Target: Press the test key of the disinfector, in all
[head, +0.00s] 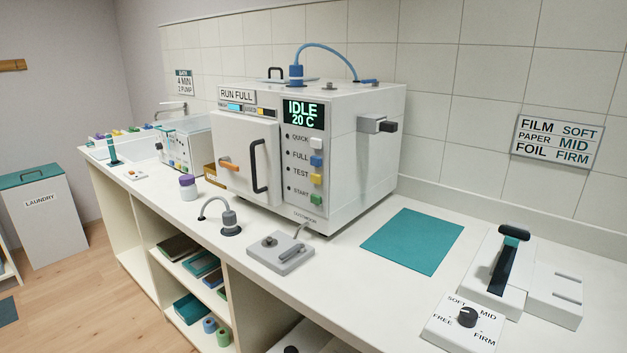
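The disinfector (367,170) is a white box on the counter with its front facing left and toward me. Its display (303,113) reads "IDLE 20 C". Below it is a column of keys: a white key by QUICK (315,143), a blue key by FULL (316,160), the yellow test key (315,179) by TEST and a green key by START (316,199). A sign on top reads "RUN FULL" (237,95). The front door (240,150), with a black handle and an orange-tipped lever, looks closed. Neither gripper shows in this view.
In front of the disinfector stand a hose fitting (231,222) and a grey plate with a knob (281,252). A teal mat (412,241) lies to its right, then a black-levered device (506,270) and a dial box (465,325). A purple-lidded jar (188,187) stands left.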

